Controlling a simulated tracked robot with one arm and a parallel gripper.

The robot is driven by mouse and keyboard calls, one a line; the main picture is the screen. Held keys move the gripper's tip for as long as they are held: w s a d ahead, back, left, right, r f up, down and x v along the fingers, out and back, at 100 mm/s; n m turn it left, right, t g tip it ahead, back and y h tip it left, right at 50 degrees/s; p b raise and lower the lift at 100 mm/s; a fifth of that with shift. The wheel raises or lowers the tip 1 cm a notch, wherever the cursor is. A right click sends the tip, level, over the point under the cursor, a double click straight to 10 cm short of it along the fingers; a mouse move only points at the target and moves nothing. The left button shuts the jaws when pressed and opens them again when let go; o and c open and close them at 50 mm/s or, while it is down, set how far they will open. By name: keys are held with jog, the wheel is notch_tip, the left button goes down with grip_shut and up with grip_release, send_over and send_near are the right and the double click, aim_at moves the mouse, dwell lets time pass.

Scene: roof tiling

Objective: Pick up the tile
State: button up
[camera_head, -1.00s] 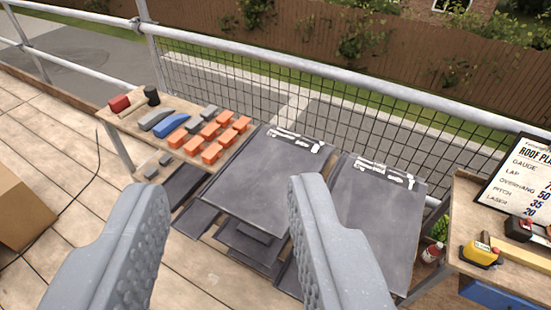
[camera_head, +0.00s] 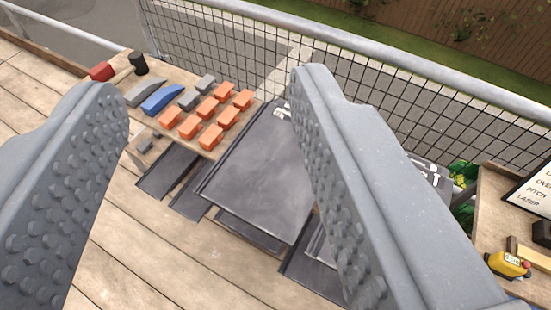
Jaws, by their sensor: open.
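A dark grey tile (camera_head: 265,178) lies at the top of a stack in the middle of the view, with white marks near its far edge. Other dark tiles show below it and to its left, lower down. A second stack on the right is mostly hidden behind my right finger; a white-marked corner of it shows past the finger. My gripper (camera_head: 208,130) is open and empty. Its two studded grey fingers stand wide apart, nearer the camera than the tile, and the right finger covers the tile's right side in the picture.
A wooden bench (camera_head: 141,122) at the left holds several orange blocks (camera_head: 211,108), a blue tool (camera_head: 163,99) and a red-headed mallet (camera_head: 101,71). A mesh guardrail (camera_head: 345,90) runs behind. A second bench (camera_head: 489,215) with a yellow tape measure (camera_head: 508,264) and a sign stands right. Plank floor at lower left is clear.

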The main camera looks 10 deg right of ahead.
jog(key=w+a+f+n+y, duration=0.2)
jog(key=w+a+f, duration=0.5)
jog(key=w, duration=0.4)
jog(key=w+a+f+n+b, duration=0.1)
jog(key=w+a+f, duration=0.2)
jog(key=w+f, duration=0.35)
jog(key=w+a+f+b, duration=0.1)
jog(key=w+a+f, duration=0.2)
jog(key=f, duration=0.7)
jog(key=n+h+b, duration=0.2)
jog(key=n+h, duration=0.7)
jog(key=h, duration=0.3)
send_near(254, 214)
jog(key=shift+f+b+x, duration=0.2)
jog(key=shift+b+x, duration=0.3)
jog(key=shift+x, duration=1.25)
jog(key=shift+f+b+x, duration=0.25)
jog(key=shift+b+x, duration=0.3)
jog(key=shift+x, duration=1.2)
jog(key=shift+f+b+x, duration=0.2)
jog(key=shift+b+x, duration=0.3)
jog(key=shift+x, duration=1.2)
